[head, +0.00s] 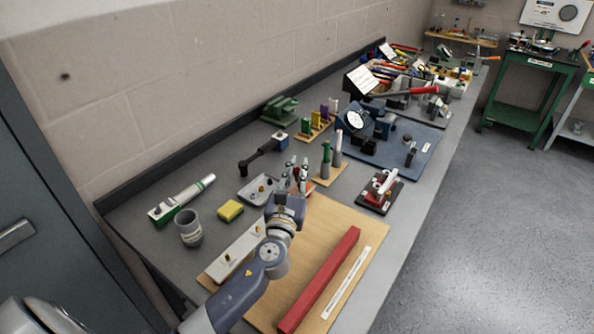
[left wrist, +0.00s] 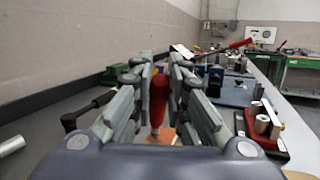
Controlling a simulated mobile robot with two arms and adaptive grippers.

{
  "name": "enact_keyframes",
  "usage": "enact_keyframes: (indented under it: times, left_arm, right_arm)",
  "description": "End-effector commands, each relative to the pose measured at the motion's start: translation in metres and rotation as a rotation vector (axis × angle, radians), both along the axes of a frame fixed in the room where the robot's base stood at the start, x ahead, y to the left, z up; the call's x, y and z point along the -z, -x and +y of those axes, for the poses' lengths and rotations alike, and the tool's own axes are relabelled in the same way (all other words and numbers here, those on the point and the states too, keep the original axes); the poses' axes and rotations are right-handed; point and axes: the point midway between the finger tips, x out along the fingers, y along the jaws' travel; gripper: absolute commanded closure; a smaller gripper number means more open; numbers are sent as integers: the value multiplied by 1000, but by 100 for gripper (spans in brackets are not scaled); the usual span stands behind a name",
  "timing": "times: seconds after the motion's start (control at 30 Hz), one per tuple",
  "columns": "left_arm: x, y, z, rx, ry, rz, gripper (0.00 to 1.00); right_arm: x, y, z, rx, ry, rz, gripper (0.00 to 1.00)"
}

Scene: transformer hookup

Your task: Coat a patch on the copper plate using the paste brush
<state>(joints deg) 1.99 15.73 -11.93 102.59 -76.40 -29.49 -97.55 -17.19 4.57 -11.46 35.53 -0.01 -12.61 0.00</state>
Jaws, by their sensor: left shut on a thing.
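A grey labelled cup (head: 188,228) stands on the bench, left of the gripper. My right gripper is not in view.
The wooden board (head: 345,225) carries a long red bar (head: 322,280) and a white strip. Tools crowd the bench's far end.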

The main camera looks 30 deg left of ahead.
Motion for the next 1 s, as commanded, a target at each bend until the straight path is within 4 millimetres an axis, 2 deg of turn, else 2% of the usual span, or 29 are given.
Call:
enact_keyframes:
  times: [0.37, 0.83, 1.0]
  left_arm:
    - [1, -4, 0, 0, 0, 0, 100]
    - [2, 13, 2, 0, -1, 1, 100]
    - [2, 11, 2, -1, 0, 1, 100]
  right_arm:
    - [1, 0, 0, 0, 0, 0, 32]
    - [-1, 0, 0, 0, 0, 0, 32]
    - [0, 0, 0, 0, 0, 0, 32]
